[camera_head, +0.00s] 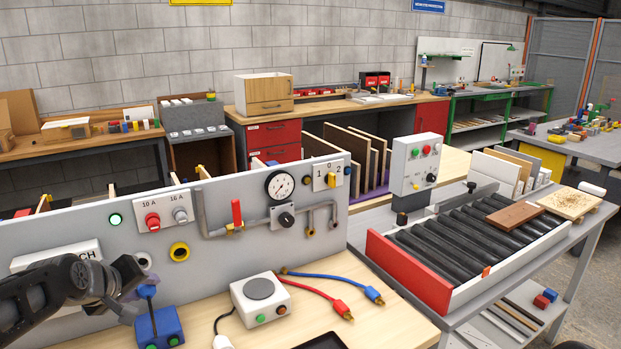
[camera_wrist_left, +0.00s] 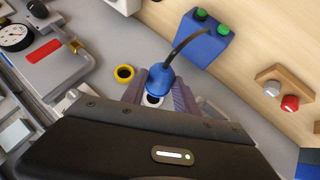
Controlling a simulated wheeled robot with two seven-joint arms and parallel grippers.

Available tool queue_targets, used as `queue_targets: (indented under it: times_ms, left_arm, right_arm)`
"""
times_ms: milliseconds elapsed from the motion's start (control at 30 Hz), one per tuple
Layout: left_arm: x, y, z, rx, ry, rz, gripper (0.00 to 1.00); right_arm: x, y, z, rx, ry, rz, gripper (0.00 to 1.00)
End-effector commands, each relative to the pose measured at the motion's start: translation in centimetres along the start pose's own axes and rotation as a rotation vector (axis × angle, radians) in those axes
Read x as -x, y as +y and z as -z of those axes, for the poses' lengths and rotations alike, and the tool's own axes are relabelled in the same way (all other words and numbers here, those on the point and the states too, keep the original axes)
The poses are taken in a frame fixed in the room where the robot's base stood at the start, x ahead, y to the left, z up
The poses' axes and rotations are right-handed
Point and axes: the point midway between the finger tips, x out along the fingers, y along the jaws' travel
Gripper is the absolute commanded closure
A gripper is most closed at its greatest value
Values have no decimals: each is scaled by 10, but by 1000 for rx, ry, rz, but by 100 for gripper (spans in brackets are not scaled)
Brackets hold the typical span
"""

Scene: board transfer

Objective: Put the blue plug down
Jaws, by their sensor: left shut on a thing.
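My left gripper (camera_head: 136,292) is in front of the grey panel at the left of the head view. It is shut on the blue plug (camera_head: 147,291). In the left wrist view the blue plug (camera_wrist_left: 157,78) sits between the two grey fingers of the gripper (camera_wrist_left: 157,93), and its dark cord runs up towards a blue box. The blue box (camera_head: 159,328) with green buttons stands on the wooden bench top just below the plug in the head view. It also shows in the left wrist view (camera_wrist_left: 203,40). My right gripper is not in view.
The grey panel (camera_head: 240,243) carries a yellow-ringed socket (camera_head: 180,251), switches, a gauge and a pipe. A white box with a round grey top (camera_head: 261,298) and red and blue cables (camera_head: 325,274) lie on the bench to the right. Some bare wood shows between them.

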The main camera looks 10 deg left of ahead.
Motion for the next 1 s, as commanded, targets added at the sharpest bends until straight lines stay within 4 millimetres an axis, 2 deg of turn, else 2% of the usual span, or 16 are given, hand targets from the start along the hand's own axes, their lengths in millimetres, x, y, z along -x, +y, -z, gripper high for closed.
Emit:
queue_targets:
  times_ms: [167, 333, 500, 600, 700, 1000]
  left_arm:
    - [-12, 16, -35, -33, -18, -38, 100]
    - [-22, 48, -102, -108, -80, -102, 100]
    - [-21, 75, -172, -197, -155, -165, 100]
    - [-18, 83, -200, -237, -191, -186, 100]
    - [-15, 90, -212, -260, -210, -198, 100]
    - [-14, 94, -214, -266, -211, -205, 100]
  right_arm:
    - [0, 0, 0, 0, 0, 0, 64]
    - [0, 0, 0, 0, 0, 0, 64]
    - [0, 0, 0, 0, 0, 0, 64]
    - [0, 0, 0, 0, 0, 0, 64]
    - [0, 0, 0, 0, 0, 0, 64]
    - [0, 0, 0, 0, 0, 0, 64]
